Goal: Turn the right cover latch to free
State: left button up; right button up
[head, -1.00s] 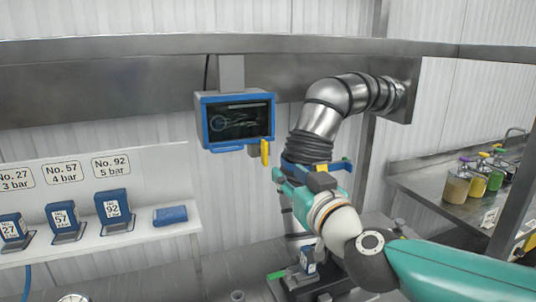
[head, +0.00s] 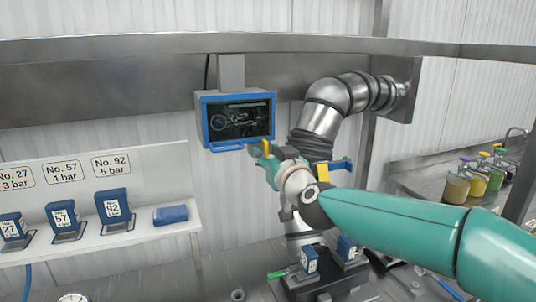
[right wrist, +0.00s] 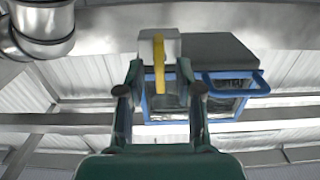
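A yellow lever (head: 265,147) hangs on a grey block at the lower right of the blue-framed screen. In the right wrist view the yellow lever (right wrist: 185,72) and its grey block (right wrist: 158,48) show large. My right gripper (head: 264,164) is open just below the lever; in the wrist view its fingertips (right wrist: 160,92) stand apart on either side of it, and I see no clear grip. A blue handle (head: 342,164) sticks out right of the bellows. I cannot tell which of these is the right cover latch. My left gripper is not in view.
The screen (head: 238,122) hangs close to the gripper. The steel pipe (head: 330,107) and black bellows (head: 312,143) stand behind my arm. Blue numbered blocks (head: 113,207) stand on the left shelf (head: 155,235). Jars (head: 457,188) stand on the right counter.

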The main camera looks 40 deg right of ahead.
grip_shut()
jog(key=shift+m, duration=0.3)
jog(key=shift+d+f+m+b, duration=0.15)
jog(key=shift+m+b, duration=0.8)
jog(key=shift+m, duration=1.9)
jog(key=shift+f+m+b, duration=0.15)
jog(key=shift+m+b, duration=0.75)
jog(key=shift+m, duration=2)
jog(key=shift+d+f+m+b, duration=0.15)
jog(key=shift+m+b, duration=0.8)
jog(key=shift+m, duration=1.9)
jog(key=shift+f, duration=0.1)
grip_release()
jog(key=shift+s+r, duration=0.1)
jog(key=shift+r, duration=0.1)
